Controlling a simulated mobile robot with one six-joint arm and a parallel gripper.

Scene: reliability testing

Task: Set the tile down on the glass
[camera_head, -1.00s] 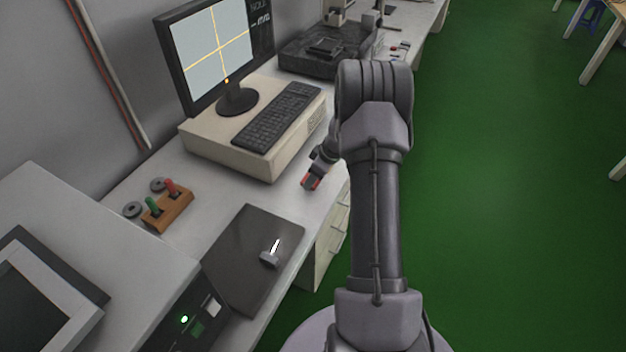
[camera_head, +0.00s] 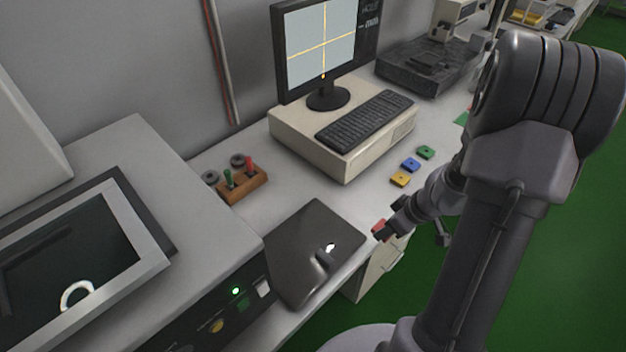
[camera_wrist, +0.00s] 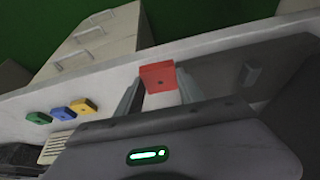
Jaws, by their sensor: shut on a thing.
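The red tile (camera_head: 379,229) is held in my gripper (camera_head: 386,227), near the front edge of the desk, just right of a dark flat slab. In the wrist view the red tile (camera_wrist: 158,77) sits between the two fingers of my gripper (camera_wrist: 160,88), which are shut on it. The glass (camera_head: 40,268) is a dark pane in a light grey frame on top of the machine at the left. A bright white ring shows on it. My gripper is well to the right of the glass and apart from it.
The dark slab (camera_head: 300,265) with a small object on it lies between my gripper and the machine (camera_head: 130,145). A wooden block with red and green handles (camera_head: 240,185) stands behind. Yellow (camera_head: 400,179), blue (camera_head: 410,164) and green (camera_head: 425,152) tiles lie near a computer (camera_head: 345,135).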

